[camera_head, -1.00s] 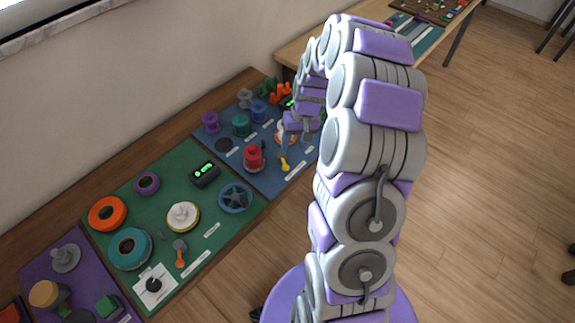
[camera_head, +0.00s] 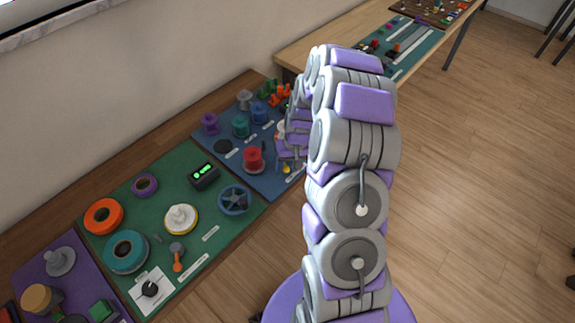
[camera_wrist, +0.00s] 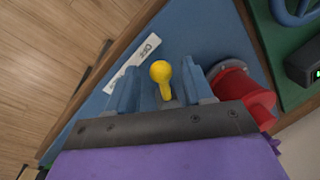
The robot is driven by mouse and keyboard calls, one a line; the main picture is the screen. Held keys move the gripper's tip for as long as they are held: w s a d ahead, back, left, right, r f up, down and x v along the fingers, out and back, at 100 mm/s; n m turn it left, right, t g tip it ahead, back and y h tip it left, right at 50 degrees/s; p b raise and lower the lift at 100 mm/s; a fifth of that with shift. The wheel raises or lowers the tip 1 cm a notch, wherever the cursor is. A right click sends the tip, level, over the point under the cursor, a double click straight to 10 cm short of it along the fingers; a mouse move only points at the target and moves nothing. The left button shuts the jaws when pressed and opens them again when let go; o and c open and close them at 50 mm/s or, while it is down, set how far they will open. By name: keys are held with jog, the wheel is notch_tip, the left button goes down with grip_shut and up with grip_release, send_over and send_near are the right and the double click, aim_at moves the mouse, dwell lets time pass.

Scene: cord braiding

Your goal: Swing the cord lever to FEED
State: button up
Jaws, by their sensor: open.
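The cord lever has a round yellow knob on a short yellow stem (camera_wrist: 161,74) and stands on the blue board (camera_wrist: 207,28). In the head view the yellow lever (camera_head: 287,169) shows just below my gripper (camera_head: 290,155). In the wrist view my gripper (camera_wrist: 159,70) is open, with one blue-grey finger on each side of the lever. I cannot tell whether either finger touches it. A white label strip (camera_wrist: 132,62) with small dark lettering lies beyond the left finger. The lever's base is partly hidden by the gripper.
A red spool (camera_wrist: 243,92) stands close to the right finger. The green board (camera_head: 150,215) with a white spool (camera_head: 181,218), a blue wheel (camera_head: 235,200) and an orange lever (camera_head: 177,257) lies to the left. A wooden table edge (camera_wrist: 95,75) borders the blue board.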

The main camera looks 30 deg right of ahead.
grip_shut()
dwell(0.3)
jog(key=shift+d+n, duration=0.1)
jog(key=shift+n, duration=0.2)
jog(key=shift+d+n+g+p, duration=0.3)
jog(key=shift+d+n+p, duration=0.1)
jog(key=shift+n, duration=0.5)
jog(key=d+n, duration=0.1)
jog(key=n, duration=0.2)
jog(key=shift+w+d+n+g+p, duration=0.2)
jog(key=shift+d+n+g+p, duration=0.1)
jog(key=shift+d, duration=0.05)
jog(key=d+n, duration=0.1)
jog(key=n, duration=0.1)
jog(key=w+n, duration=0.1)
jog(key=n, duration=0.1)
jog(key=shift+d+g, duration=0.4)
jog(key=shift+w+d+n+h, duration=0.2)
jog(key=shift+w+n, duration=0.05)
jog(key=shift+n, duration=0.45)
jog(key=shift+w+d+n+h, duration=0.2)
jog(key=shift+w+n, duration=0.05)
jog(key=shift+n, duration=0.45)
jog(key=shift+r, duration=0.1)
